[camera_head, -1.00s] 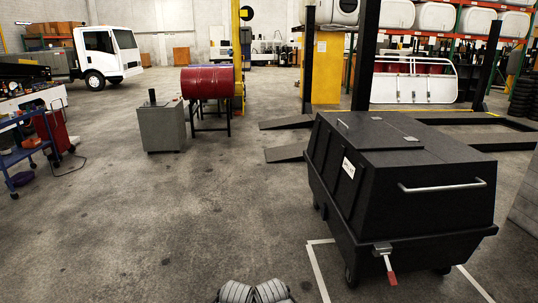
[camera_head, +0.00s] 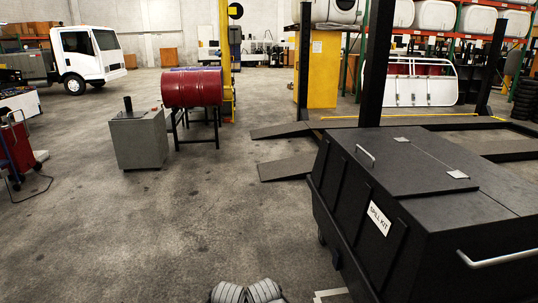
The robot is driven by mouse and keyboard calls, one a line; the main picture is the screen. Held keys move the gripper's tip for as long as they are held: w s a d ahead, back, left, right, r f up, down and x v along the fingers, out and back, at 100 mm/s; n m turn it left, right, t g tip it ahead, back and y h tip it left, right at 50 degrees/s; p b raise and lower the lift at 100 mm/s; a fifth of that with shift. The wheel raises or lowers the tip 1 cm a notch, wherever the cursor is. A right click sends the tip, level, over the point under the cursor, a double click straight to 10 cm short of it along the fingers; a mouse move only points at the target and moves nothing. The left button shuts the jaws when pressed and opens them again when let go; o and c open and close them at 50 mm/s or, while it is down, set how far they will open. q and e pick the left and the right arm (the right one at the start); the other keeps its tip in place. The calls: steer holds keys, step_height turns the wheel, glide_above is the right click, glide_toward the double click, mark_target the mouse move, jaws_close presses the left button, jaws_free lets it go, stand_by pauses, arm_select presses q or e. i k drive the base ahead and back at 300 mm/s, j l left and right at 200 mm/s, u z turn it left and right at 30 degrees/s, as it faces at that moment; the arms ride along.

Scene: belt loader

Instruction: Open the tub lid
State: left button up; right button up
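A large black wheeled tub with a white "SPILL KIT" label (camera_head: 380,218) stands at the lower right, partly cut off by the picture's edges. Its lid (camera_head: 420,160) is shut, lying flat on top. A small metal handle (camera_head: 366,155) stands on the lid's left edge, and two silver hinge plates show on the lid's right side. A long silver bar handle (camera_head: 498,259) is on the tub's near end.
A grey box (camera_head: 138,139) and a red drum (camera_head: 192,88) on a stand are at left of centre. Low black ramps (camera_head: 289,168) and a dark post (camera_head: 374,65) stand behind the tub. The concrete floor left of the tub is clear.

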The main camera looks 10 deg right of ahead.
mark_target(402, 169)
steer(key=i+z, duration=0.15)
steer(key=i, duration=0.35)
steer(key=i+j+z, duration=0.15)
steer(key=i, duration=0.3)
steer(key=i+j+z, duration=0.15)
steer(key=i, duration=0.35)
steer(key=i+j+z, duration=0.15)
steer(key=i+z, duration=0.25)
steer(key=i+j+z, duration=0.5)
steer(key=z, duration=0.25)
steer(key=i+j+z, duration=0.2)
steer(key=j+z, duration=0.2)
steer(key=j, duration=0.15)
